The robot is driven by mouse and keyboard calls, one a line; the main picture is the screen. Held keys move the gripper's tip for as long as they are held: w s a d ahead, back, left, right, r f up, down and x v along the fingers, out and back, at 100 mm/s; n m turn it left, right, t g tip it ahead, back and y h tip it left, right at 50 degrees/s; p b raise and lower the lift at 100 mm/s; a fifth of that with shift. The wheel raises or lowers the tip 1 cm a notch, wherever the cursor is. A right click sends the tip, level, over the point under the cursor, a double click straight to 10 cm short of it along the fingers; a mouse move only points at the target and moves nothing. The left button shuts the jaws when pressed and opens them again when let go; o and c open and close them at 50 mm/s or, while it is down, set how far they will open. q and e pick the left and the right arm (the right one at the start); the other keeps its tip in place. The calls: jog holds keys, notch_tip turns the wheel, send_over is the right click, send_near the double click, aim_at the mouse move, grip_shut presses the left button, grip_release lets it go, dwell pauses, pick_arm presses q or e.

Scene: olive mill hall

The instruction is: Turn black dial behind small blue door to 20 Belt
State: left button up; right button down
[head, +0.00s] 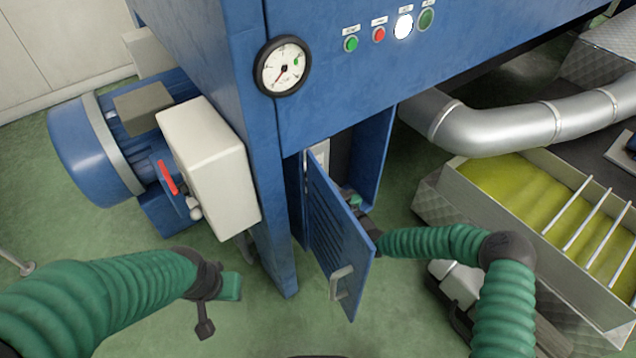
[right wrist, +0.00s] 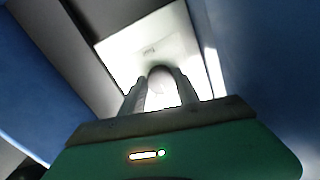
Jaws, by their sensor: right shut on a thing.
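The small blue door (head: 335,235) with louvre slots and a grey handle stands open on the blue machine's lower front. I cannot read the dial's setting. In the head view my right arm reaches around the door, which hides most of the gripper and the dial. My left gripper (head: 206,310) hangs low at the left, its fingers unclear.
A round gauge (head: 283,67) and several buttons (head: 379,34) sit above the opening. A pale box (head: 208,160) with a red lever (head: 167,177) and a blue motor (head: 95,150) stand left. A silver pipe (head: 500,125) and an olive-oil trough (head: 545,200) lie right.

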jog(key=shift+n, duration=0.3)
jog(key=shift+w+d+n+p, duration=0.1)
jog(key=shift+n+p, duration=1)
jog(key=shift+n, duration=2.5)
jog(key=c, duration=0.9)
grip_release()
